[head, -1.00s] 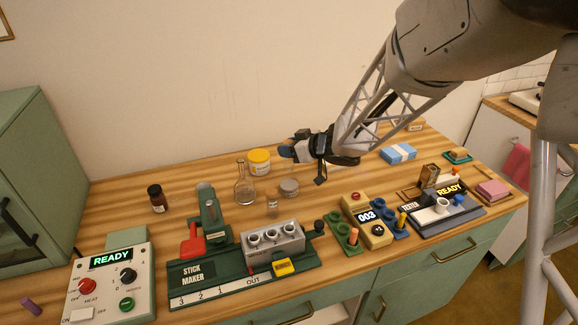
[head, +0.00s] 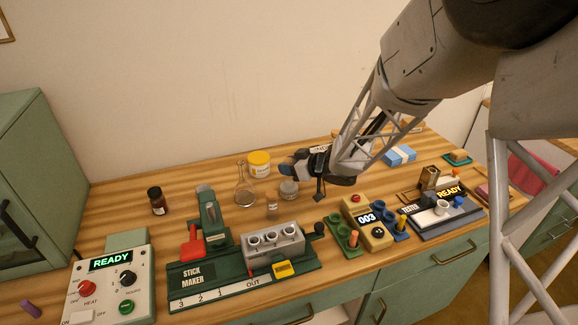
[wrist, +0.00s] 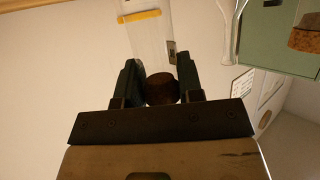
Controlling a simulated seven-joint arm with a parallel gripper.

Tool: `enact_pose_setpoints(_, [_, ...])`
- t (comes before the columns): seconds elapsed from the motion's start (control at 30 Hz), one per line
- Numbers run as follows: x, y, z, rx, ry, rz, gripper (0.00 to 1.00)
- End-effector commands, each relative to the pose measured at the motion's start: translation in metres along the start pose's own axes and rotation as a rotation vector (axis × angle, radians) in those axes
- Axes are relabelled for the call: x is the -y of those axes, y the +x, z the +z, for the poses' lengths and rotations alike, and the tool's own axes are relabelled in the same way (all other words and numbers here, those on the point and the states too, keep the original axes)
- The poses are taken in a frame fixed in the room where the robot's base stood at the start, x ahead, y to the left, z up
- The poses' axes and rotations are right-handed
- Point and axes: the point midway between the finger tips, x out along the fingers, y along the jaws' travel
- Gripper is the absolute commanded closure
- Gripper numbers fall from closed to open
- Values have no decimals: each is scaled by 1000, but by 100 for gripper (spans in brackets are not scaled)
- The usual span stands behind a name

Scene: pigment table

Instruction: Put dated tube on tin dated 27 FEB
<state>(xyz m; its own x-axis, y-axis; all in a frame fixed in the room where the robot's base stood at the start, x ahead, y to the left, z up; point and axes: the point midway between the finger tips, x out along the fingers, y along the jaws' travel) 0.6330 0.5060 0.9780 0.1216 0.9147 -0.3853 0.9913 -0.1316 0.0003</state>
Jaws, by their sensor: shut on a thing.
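My gripper (head: 284,166) is above the back middle of the table, close over a low grey-lidded tin (head: 288,188). In the wrist view its fingers (wrist: 160,75) are shut on the dark brown stopper of a clear tube (wrist: 150,48), which carries a small label at its side. The date on that label is too small to read. In the head view the tube is hard to make out. A white tin with a yellow lid (head: 259,158) stands just behind and left. No date can be read on either tin.
A glass flask (head: 244,188) stands left of the tins, and a small vessel (head: 272,209) in front. A brown bottle (head: 157,200) is farther left. The stick maker (head: 245,255), a counter (head: 366,217) and a tester (head: 440,212) line the front. Bare wood lies around the bottle.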

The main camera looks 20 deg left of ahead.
Motion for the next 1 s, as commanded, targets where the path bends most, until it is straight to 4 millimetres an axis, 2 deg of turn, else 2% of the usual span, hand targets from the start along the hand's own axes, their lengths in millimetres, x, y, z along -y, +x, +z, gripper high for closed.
enact_pose_setpoints(0.47, [0,2,5,0,1,0,88])
enact_pose_setpoints(0.5, [0,2,4,0,1,0,60])
enact_pose_setpoints(0.63, [0,2,4,0,0,0,40])
enact_pose_setpoints(1.0, [0,1,2,-1,0,0,40])
